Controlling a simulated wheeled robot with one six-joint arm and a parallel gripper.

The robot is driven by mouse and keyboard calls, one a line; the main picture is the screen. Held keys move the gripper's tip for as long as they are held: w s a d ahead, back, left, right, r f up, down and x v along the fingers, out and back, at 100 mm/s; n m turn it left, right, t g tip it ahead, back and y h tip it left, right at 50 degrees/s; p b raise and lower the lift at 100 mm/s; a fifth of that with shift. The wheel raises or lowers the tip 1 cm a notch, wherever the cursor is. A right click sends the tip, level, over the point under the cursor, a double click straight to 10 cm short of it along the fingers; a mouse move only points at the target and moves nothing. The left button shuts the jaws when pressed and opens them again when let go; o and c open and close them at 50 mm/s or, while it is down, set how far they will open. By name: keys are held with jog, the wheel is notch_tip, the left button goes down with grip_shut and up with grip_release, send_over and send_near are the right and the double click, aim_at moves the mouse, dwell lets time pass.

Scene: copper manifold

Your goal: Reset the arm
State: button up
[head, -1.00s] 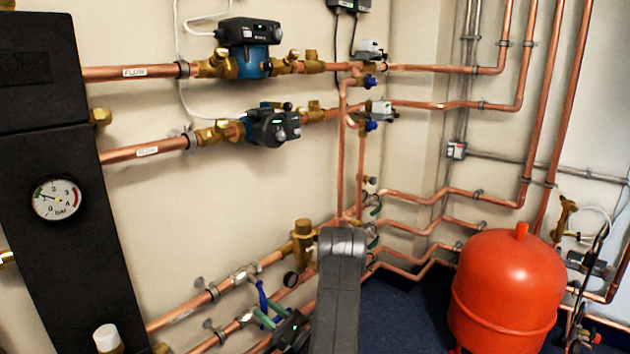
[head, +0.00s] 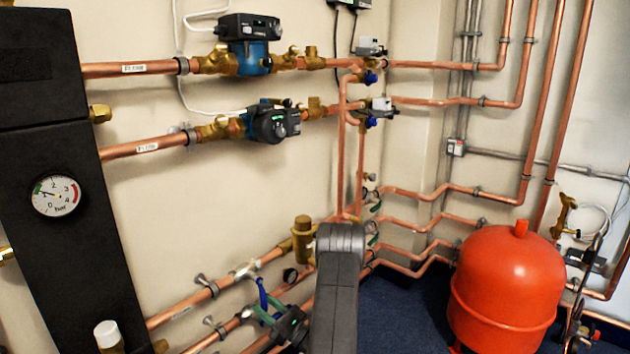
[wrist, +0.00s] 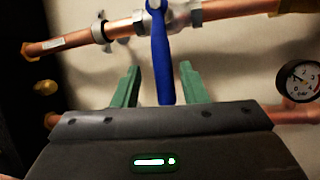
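My gripper (wrist: 159,67) is open in the wrist view, with its two green fingers apart. A blue lever handle (wrist: 162,60) on a pipe valve shows between the fingers, and I see no finger touching it. In the head view my gripper (head: 268,314) is low, left of my dark arm link, by the lower pipes. The blue handle (head: 262,292) rises just above it there. My arm link hides part of the lower pipes.
Copper pipes (head: 440,191) run along the wall and into the corner. A red tank (head: 508,285) stands on the blue floor at the right. A black panel with a pressure gauge (head: 56,196) is at the left. Pumps (head: 270,124) hang on the upper pipes. Bare wall lies between upper and lower pipes.

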aim_at(261, 297)
jog(key=x, duration=0.3)
jog(key=shift+a+b, duration=0.15)
jog(key=shift+b, duration=0.15)
jog(key=shift+w+n+g, duration=0.35)
jog(key=shift+n+g, duration=0.05)
jog(key=shift+n, duration=0.1)
jog(key=shift+w+d+r+n+g+y, duration=0.15)
jog(key=shift+n+g, duration=0.1)
jog(key=shift+n, duration=0.25)
jog(key=shift+w+d+f+n+g+y, duration=0.15)
jog(key=shift+d+n+g, duration=0.1)
jog(key=shift+n, duration=0.25)
jog(key=shift+s+r, duration=0.1)
jog(key=shift+r, duration=0.05)
